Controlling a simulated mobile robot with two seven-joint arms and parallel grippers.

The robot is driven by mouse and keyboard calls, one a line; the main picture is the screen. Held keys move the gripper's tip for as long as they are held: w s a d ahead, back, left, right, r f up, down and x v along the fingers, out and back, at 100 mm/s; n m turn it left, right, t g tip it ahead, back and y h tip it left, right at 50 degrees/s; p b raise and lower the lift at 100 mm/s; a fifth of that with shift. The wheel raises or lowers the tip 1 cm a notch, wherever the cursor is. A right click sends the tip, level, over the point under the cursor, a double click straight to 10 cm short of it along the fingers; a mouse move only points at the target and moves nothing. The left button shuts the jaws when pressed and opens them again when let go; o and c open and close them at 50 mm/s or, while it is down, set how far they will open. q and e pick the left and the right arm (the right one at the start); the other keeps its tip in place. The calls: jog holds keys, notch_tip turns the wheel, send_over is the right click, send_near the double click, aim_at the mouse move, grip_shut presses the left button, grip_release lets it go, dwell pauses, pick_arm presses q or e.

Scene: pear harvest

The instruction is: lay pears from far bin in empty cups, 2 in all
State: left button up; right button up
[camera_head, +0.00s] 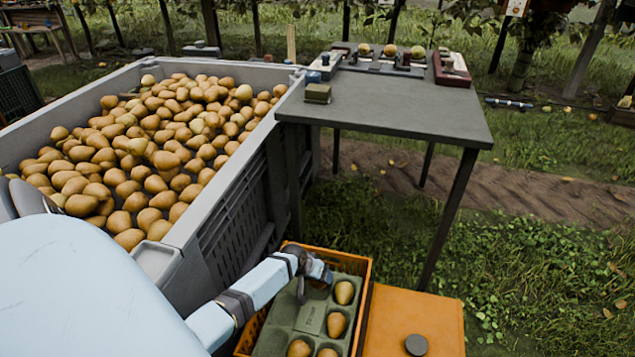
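The large grey bin (235,187), full of yellow-brown pears (160,150), stands at the left. An orange crate (367,285) at the bottom centre holds a green cup tray (312,318). Pears sit in the tray's right part, one at the upper right (344,292), one below it (336,324), and two at the bottom edge (299,348). The tray's left side shows no pears, though my arm covers part of it. My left gripper (308,284) is over the tray's upper end, left of the upper pear. Its fingers are small and dark, so their opening is unclear. My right gripper is out of view.
A grey table (400,105) stands behind the crate, with a small box (318,93) and pears on a rack at its back edge. An orange surface (415,320) with a dark round knob adjoins the crate at right. Grass lies open on the right.

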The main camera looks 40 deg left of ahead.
pick_arm(q)
jog(key=shift+d+f, duration=0.1)
dwell(0.7)
jog(key=o, duration=1.1)
jog(key=shift+r, duration=0.25)
notch_tip(320, 180, up, 13)
jog(key=p, duration=1.3)
jog(key=w+d+r+m, duration=0.1)
jog(key=w+d+r, duration=0.3)
jog(key=r, duration=0.4)
jog(key=w+d+r+m, duration=0.1)
jog(key=w+d+r, duration=0.3)
jog(key=r, duration=0.4)
jog(key=shift+d+r+h, duration=0.15)
jog(key=shift+r+h, duration=0.1)
jog(key=shift+h, duration=0.15)
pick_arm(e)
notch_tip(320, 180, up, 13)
